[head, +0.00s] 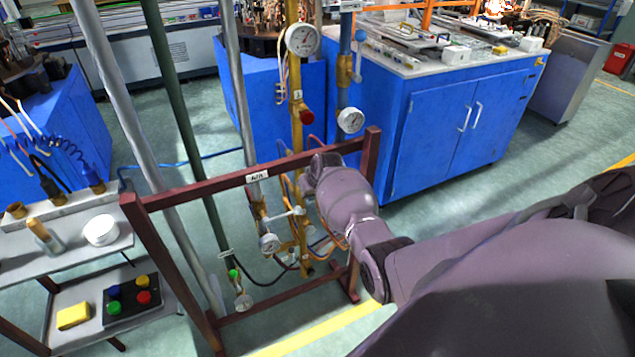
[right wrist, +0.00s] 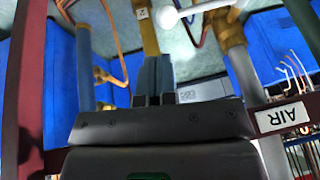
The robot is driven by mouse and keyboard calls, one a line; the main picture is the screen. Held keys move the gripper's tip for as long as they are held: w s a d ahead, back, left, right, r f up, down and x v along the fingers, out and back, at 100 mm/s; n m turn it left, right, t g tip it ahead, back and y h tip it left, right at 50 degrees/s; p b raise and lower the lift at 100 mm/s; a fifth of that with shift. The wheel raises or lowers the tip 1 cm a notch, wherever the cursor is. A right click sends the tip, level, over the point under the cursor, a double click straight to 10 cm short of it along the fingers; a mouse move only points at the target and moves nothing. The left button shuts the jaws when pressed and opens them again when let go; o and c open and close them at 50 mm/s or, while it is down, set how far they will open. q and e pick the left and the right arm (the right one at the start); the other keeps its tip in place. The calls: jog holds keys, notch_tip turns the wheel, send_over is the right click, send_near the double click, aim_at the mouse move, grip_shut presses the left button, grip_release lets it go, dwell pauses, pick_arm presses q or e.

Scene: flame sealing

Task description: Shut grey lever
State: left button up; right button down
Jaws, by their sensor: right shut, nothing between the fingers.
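The grey lever (head: 282,216), a pale handle with a white ball end, is on the grey pipe's valve behind the dark red frame. In the right wrist view the lever (right wrist: 203,9) and its ball are at the top, ahead and to the right of my fingers. My right gripper (right wrist: 159,62) is shut and empty, apart from the lever, with a yellow pipe (right wrist: 149,38) just beyond its fingers. In the head view my right wrist hides the gripper's fingers. My left gripper is not in view.
The dark red frame (head: 215,184) with an AIR label crosses in front of the pipes. A shelf (head: 60,250) stands at left, blue cabinets (head: 430,130) behind.

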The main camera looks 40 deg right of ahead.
jog(key=shift+d+v, duration=0.15)
jog(key=shift+v, duration=1.3)
jog(key=shift+d+v, duration=0.1)
jog(key=shift+v, duration=1.35)
